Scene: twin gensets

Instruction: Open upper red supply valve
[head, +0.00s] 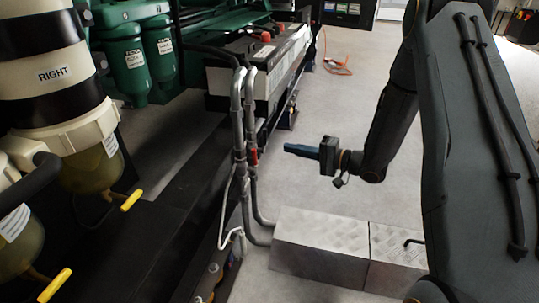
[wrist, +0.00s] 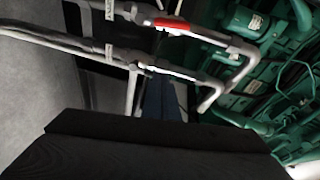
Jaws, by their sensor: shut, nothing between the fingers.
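A red valve handle (head: 252,156) sits on the pair of grey vertical pipes (head: 238,110), left of my gripper in the head view. In the wrist view a red handle (wrist: 172,23) lies along one pipe near the top. The fingers show dark blue in the wrist view (wrist: 162,100), partly hidden by the dark body below.
Silver tread-plate boxes (head: 320,245) stand on the floor below my gripper. A battery (head: 262,55) and green engine parts (head: 128,62) are behind the pipes. The filter marked RIGHT (head: 52,74) is at the left.

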